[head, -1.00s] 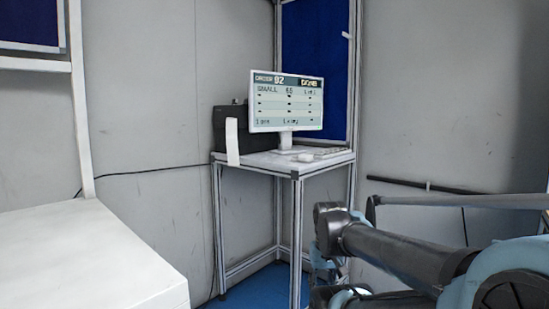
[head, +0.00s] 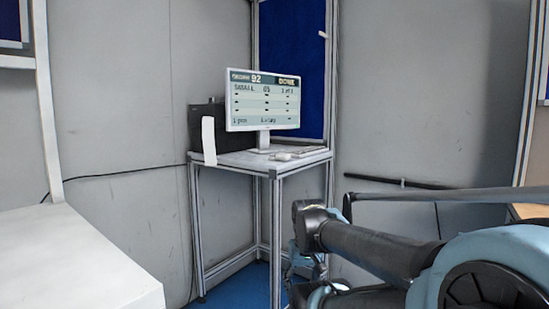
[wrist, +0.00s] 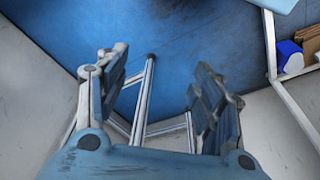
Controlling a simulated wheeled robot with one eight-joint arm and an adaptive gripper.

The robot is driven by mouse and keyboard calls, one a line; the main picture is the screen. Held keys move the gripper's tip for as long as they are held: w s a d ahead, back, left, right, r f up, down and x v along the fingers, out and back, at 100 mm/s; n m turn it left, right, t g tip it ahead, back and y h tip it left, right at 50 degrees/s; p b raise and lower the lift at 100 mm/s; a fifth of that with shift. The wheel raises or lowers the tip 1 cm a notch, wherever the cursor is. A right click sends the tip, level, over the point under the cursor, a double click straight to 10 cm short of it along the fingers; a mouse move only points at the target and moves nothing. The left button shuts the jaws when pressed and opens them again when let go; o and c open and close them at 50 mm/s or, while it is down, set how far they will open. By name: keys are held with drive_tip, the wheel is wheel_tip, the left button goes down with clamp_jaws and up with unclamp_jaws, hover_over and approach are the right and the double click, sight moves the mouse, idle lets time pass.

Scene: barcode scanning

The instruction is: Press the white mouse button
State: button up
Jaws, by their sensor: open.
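The white mouse (head: 282,156) is a small pale shape on the top of the corner desk (head: 240,160), in front of the monitor stand. Its button is too small to make out. My gripper (wrist: 165,90) is open and empty in the wrist view, its two fingers spread above the blue floor. In the head view my arm is at the lower right, and its end is low, in front of and to the right of the desk, well apart from the mouse.
The monitor (head: 263,100) shows an order screen reading 92 and DONE. A dark box (head: 203,127) with a white paper strip (head: 209,141) stands left of it. A keyboard (head: 308,151) lies beside the mouse. A white table (head: 70,255) fills the lower left.

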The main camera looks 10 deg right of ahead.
clamp_jaws()
idle(1.2)
